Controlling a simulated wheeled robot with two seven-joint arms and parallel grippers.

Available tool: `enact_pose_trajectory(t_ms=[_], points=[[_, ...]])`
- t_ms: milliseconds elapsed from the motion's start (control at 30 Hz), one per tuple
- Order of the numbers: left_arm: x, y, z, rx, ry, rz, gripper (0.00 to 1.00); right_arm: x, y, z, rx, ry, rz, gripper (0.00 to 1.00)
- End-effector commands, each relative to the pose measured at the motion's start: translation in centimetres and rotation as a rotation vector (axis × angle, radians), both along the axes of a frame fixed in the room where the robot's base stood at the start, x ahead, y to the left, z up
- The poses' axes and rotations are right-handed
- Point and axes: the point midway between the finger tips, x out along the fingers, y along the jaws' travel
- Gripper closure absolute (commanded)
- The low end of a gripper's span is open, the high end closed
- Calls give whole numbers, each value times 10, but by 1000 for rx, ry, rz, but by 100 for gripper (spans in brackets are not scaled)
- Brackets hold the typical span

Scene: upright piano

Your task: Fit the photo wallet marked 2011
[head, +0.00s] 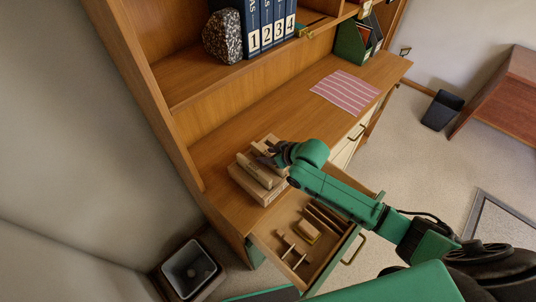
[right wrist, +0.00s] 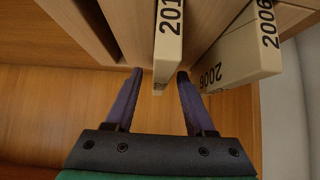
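A cream wallet (right wrist: 168,45) in the right wrist view shows "201"; its last digit is cut off at the top edge. It stands in a wooden holder (right wrist: 112,12). The holder also shows as a slotted wooden block (head: 258,187) on the desk in the head view. My right gripper (right wrist: 159,75) is open, with its fingertips on either side of the wallet's near end. A gap shows at the left finger; I cannot tell whether the right finger touches. In the head view, my right gripper (head: 266,153) is over the holder. My left gripper is not in view.
Cream surfaces marked 2006 (right wrist: 240,55) are close to the right finger. An open drawer (head: 262,243) with dividers and small items lies below the holder. A striped cloth (head: 345,91), a rock (head: 223,36) and numbered binders (head: 265,25) are farther back. The desk middle is clear.

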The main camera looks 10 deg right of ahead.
Motion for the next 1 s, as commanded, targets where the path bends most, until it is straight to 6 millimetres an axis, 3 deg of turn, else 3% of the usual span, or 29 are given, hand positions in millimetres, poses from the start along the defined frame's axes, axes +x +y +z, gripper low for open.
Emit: enact_pose_trajectory(t_ms=[267, 700, 1000], points=[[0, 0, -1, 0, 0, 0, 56, -7, -5, 6, -1, 2, -1, 46], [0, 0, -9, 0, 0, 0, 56, -76, -50, 80, -8, 2, 4, 46], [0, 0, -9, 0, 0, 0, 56, -90, -58, 99, -1, 1, 1, 46]])
